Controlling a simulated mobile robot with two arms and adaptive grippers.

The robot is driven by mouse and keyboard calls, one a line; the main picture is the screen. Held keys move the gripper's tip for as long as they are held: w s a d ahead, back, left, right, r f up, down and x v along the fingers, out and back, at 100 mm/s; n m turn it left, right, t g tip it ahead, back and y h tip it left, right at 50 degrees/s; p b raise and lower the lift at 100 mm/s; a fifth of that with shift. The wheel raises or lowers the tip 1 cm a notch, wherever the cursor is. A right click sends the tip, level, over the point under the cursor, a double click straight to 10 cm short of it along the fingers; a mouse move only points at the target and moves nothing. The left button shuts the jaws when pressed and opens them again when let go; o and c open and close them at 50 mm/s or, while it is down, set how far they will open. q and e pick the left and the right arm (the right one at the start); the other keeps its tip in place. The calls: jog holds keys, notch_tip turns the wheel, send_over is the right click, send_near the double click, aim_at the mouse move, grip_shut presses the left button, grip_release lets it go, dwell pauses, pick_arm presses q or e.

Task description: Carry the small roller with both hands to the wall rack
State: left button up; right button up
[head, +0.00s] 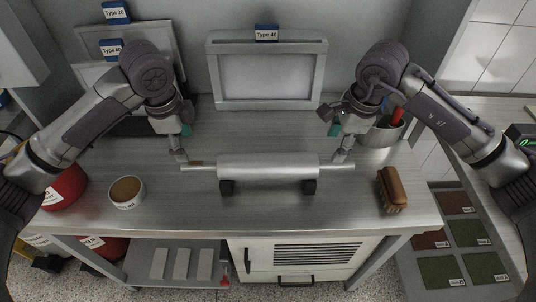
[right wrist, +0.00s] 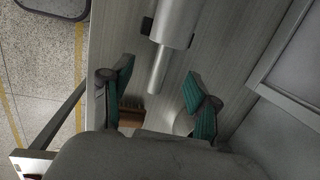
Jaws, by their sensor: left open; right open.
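The small roller (head: 268,167) is a silver cylinder with thin end handles. It lies level on two black supports (head: 227,187) on the metal bench. My left gripper (head: 181,153) is open at the roller's left handle. My right gripper (head: 343,152) is open at the right handle; in the right wrist view its green-padded fingers (right wrist: 160,88) are apart, with the tip of the handle (right wrist: 157,72) lying in line with the gap between them. I cannot tell whether the left fingers touch the handle. I cannot clearly make out a wall rack.
A grey framed panel (head: 265,78) labelled Type 40 stands at the back. A brown brush (head: 391,190) lies right, a round tub (head: 126,192) left. A container (head: 386,130) is behind the right gripper. The bench front (head: 300,213) is clear.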

aim_at(191, 163)
pick_arm(q)
jog(key=shift+w+a+r, duration=0.1)
jog(key=shift+a+r, duration=0.35)
jog(key=shift+r, duration=0.25)
pick_arm(e)
jog(key=d, duration=0.1)
jog(key=d+r+h, duration=0.1)
jog(key=d, duration=0.1)
jog(key=shift+w+d+r+h, duration=0.15)
jog(key=shift+w+d+h, duration=0.1)
jog(key=shift+w+h, duration=0.1)
pick_arm(q)
jog(key=f, duration=0.4)
jog(key=w+f, duration=0.1)
jog(key=f, duration=0.4)
jog(key=w+f, duration=0.1)
jog(key=f, duration=0.3)
jog(key=shift+w+f, duration=0.1)
jog(key=shift+f, duration=0.25)
pick_arm(e)
jog(key=f, duration=0.4)
jog(key=w+f, duration=0.1)
jog(key=f, duration=0.4)
jog(key=w+f, duration=0.1)
jog(key=f, duration=0.3)
jog(key=shift+w+a+f, duration=0.1)
jog(key=shift+f, duration=0.25)
